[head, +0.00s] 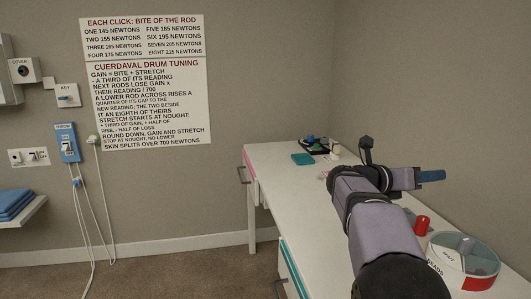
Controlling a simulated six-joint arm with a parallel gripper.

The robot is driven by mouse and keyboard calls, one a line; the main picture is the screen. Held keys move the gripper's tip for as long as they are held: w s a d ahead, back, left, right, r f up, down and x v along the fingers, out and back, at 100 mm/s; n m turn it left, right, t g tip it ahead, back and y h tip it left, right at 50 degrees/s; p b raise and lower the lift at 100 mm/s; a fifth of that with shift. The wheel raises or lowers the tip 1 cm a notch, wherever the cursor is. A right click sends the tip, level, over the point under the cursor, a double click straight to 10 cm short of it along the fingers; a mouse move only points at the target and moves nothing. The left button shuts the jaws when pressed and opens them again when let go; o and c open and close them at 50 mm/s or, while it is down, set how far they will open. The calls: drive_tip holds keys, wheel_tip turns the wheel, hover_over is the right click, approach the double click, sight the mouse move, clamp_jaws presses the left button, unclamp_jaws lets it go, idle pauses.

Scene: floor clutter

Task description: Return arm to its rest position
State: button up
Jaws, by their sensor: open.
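My arm reaches from the bottom of the head view up over the white bench, then bends to the right at the wrist. My gripper (431,176) is at its end, with blue fingertips pointing right above the bench, near the right wall. It is open, and I see nothing held in it. The gap between the fingers is hard to make out from this side. Part of the bench top behind the arm is hidden.
On the white bench (285,165) stand a dark tray (316,149) with small items, a teal block (302,159), a red cylinder (422,224) and a round drum-like container (463,262). A tuning notice (150,80) and a blue wall device (67,143) hang left. Floor left is clear.

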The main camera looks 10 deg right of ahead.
drive_tip(key=w+a+r+n+t+y+p, duration=0.7)
drive_tip(key=w+a+n+t+p, duration=0.5)
drive_tip(key=n, duration=0.5)
drive_tip(key=s+a+f+n+g+y+p, duration=0.2)
drive_tip(key=a+n+y+p, duration=0.35)
drive_tip(key=a+n, duration=0.7)
drive_tip(key=s+a+f+n+g+y+p, duration=0.2)
drive_tip(key=s+a+f+n+g+p, duration=0.1)
drive_tip(key=s+a+n+p, duration=0.25)
drive_tip(key=s+a+f+n+g+y+p, duration=0.3)
drive_tip(key=s+a+f+n, duration=0.15)
drive_tip(key=s+a, duration=0.35)
drive_tip(key=s+n+g+h+p, duration=0.1)
drive_tip(key=s+n+g+p, duration=0.5)
drive_tip(key=s, duration=1.3)
drive_tip(key=shift+s+d+f+n+g, duration=0.35)
drive_tip(key=shift+d+n+g, duration=0.1)
drive_tip(key=shift+n, duration=0.4)
